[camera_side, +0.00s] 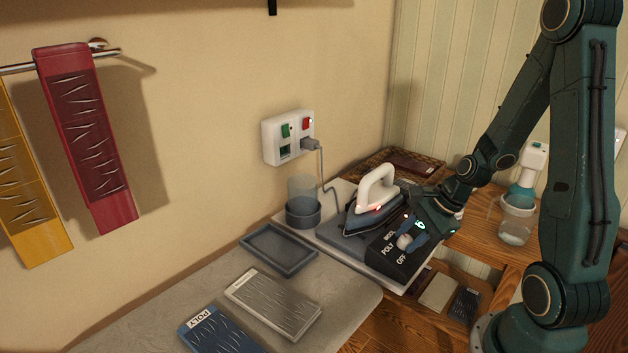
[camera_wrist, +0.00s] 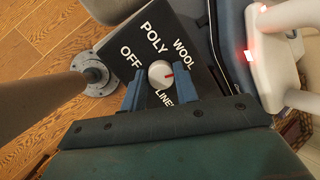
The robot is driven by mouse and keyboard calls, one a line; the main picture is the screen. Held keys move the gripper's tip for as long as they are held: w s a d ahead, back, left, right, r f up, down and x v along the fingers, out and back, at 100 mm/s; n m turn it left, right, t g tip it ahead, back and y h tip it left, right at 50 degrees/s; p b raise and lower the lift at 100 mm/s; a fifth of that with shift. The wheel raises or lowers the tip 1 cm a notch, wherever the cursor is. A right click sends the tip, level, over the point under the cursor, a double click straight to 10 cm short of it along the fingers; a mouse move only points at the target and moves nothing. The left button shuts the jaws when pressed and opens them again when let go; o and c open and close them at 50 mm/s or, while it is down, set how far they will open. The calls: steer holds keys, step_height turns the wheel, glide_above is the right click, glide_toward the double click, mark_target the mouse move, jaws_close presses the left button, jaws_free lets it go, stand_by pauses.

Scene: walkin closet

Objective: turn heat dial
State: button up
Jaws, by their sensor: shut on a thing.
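The heat dial (camera_wrist: 160,72) is a white round knob on a black panel (camera_wrist: 118,50) marked OFF, POLY, WOOL and LINEN. Its red pointer mark faces right in the wrist view, between WOOL and LINEN. My gripper (camera_wrist: 159,84) is shut on the dial, with one blue finger on each side. In the side view, the dial (camera_side: 404,242) shows in front of my gripper (camera_side: 415,236), on the sloped panel. The iron (camera_side: 374,206), with a white handle and a glowing red light, stands beside the panel; it also shows in the wrist view (camera_wrist: 290,45).
A wall outlet (camera_side: 288,137) with red and green switches has a cord plugged in. A dark tray (camera_side: 278,250), a grey cloth (camera_side: 272,303) and a blue POLY cloth (camera_side: 220,333) lie on the ironing board. A spray bottle (camera_side: 518,208) stands at right.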

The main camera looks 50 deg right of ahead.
steer(key=o, duration=0.7)
steer(key=shift+r, duration=0.1)
steer(key=v, duration=1.2)
steer(key=shift+d, duration=0.1)
